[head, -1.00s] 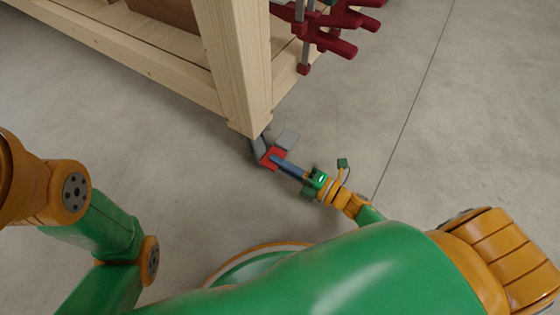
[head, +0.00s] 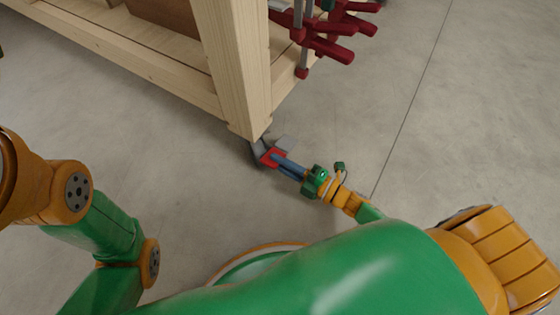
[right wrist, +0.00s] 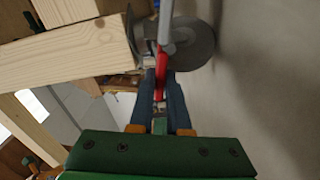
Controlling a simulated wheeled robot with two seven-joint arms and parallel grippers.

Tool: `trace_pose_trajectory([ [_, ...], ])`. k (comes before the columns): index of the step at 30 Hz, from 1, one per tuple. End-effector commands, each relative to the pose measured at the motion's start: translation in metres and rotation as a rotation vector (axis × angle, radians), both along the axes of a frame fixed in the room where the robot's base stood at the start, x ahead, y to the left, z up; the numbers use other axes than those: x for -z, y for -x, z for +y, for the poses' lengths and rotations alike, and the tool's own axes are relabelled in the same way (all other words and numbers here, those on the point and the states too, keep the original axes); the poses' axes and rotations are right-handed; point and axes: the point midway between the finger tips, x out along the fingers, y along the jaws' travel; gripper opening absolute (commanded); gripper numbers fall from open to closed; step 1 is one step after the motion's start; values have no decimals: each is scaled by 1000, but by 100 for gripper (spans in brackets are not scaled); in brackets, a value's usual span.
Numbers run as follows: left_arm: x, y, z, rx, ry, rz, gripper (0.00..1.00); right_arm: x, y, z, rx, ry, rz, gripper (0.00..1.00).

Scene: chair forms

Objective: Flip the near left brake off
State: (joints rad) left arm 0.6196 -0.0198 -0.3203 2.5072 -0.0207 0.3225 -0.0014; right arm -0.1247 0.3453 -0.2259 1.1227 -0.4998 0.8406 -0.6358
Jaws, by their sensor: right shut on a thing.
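The near left brake is a red lever (head: 272,155) on the caster under the near leg of a wooden bench. The grey caster wheel (right wrist: 198,45) shows large in the right wrist view. My right gripper (head: 281,161) reaches low over the floor to the caster. Its blue fingers stand on both sides of the red lever (right wrist: 161,72) in the right wrist view and are shut on it. The fingers hide part of the lever, so its exact tilt is hard to tell. My left arm shows at the left edge, but its gripper is out of view.
The pale wooden bench leg (head: 233,70) stands right above the caster. The lower bench rail (head: 120,58) runs off to the upper left. Dark red clamps (head: 325,40) hang at the bench's right side. The grey concrete floor (head: 430,130) is clear to the right.

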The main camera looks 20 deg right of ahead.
Motion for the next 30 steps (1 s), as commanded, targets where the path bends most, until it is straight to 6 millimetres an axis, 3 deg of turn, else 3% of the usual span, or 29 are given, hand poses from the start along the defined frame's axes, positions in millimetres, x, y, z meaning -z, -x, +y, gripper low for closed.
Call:
trace_pose_trajectory([
  [2,0,0,0,0,0,1,84,0,0,-1,1,-1,1,0],
  [3,0,0,0,-1,0,2,84,0,0,-1,1,-1,1,26],
  [5,0,0,0,-2,-1,2,84,0,0,-1,1,-1,1,42],
  [6,0,0,0,-2,-1,2,84,0,0,0,1,-1,1,45],
  [14,-2,2,0,-1,-2,-8,84,0,1,-1,1,-1,1,45],
  [24,-13,-5,1,2,-1,11,84,-1,50,-39,2,2,4,45],
  [30,-11,-9,0,-4,-4,24,84,0,57,-45,2,-1,0,45],
])
